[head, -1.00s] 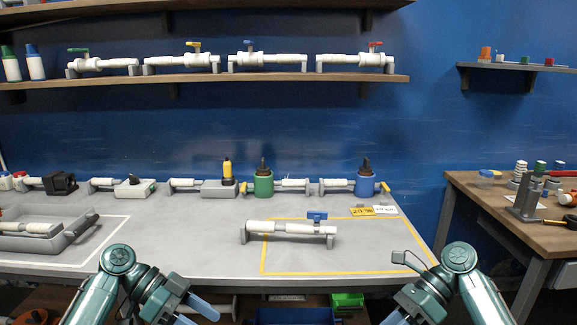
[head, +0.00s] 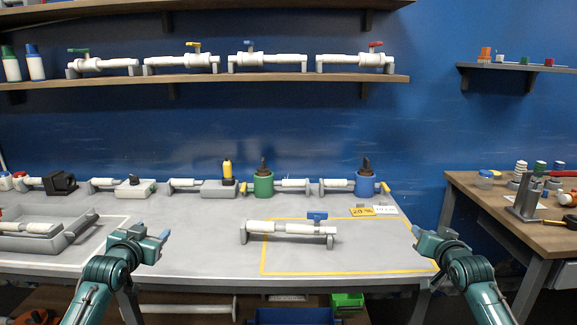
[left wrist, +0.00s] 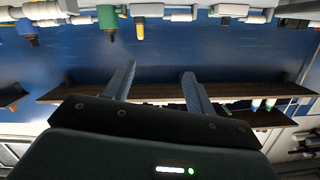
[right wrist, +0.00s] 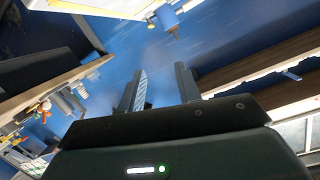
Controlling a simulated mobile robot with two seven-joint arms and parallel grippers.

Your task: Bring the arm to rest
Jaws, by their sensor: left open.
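My left gripper (head: 153,236) is raised in front of the bench at the lower left of the head view. Its fingers stand apart with nothing between them in the left wrist view (left wrist: 157,74). My right gripper (head: 420,234) is raised at the lower right, near the yellow-taped area. The right wrist view (right wrist: 160,72) shows its two fingers apart and empty. A white pipe piece with a blue valve handle (head: 290,229) lies on grey supports on the bench, between the two grippers and touched by neither.
The grey bench (head: 200,265) has a grey tray (head: 75,243) at the left. Green (head: 263,184) and blue (head: 365,184) containers stand along the back. Shelves hold more valve pipes above. A wooden side table (head: 520,232) with tools stands at the right.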

